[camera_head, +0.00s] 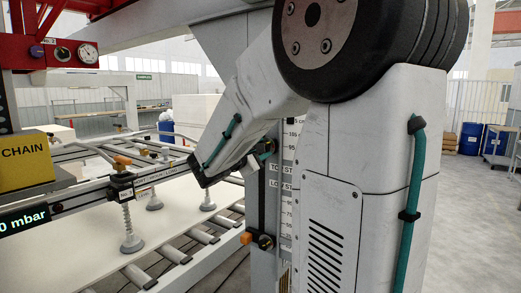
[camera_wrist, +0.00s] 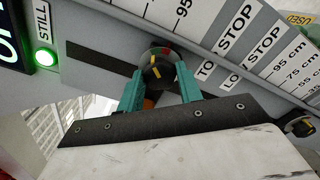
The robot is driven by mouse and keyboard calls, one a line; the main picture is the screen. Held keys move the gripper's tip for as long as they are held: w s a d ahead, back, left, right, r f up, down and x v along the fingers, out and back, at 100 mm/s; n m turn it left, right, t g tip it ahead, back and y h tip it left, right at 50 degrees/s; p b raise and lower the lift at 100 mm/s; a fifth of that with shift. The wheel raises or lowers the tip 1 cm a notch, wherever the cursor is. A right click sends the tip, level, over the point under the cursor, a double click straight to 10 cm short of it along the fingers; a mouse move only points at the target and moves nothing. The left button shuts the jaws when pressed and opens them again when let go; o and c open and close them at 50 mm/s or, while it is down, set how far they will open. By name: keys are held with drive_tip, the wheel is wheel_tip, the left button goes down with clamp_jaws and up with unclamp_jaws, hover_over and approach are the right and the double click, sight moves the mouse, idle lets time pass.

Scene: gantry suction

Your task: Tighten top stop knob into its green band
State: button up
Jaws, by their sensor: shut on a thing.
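The top stop knob (camera_wrist: 158,66) is a dark round knob with a yellow mark on its face, on the grey column beside the "TOP STOP" label. A red patch shows on the ring at its upper edge. In the head view my gripper (camera_head: 262,150) reaches the column behind my arm, and the knob there is mostly hidden.
A lower stop knob (camera_head: 265,242) sits further down the column; it also shows in the wrist view (camera_wrist: 300,126). A lit green "STILL" lamp (camera_wrist: 45,57) is at the upper left. The suction beam (camera_head: 85,195) with cups hangs over a pale board (camera_head: 90,250) at left.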

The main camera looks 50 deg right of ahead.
drive_tip(key=o, duration=1)
drive_tip(key=shift+s+a, duration=0.15)
drive_tip(key=shift+a, duration=1.85)
drive_tip(key=shift+s+a, duration=0.15)
drive_tip(key=shift+a, duration=1.8)
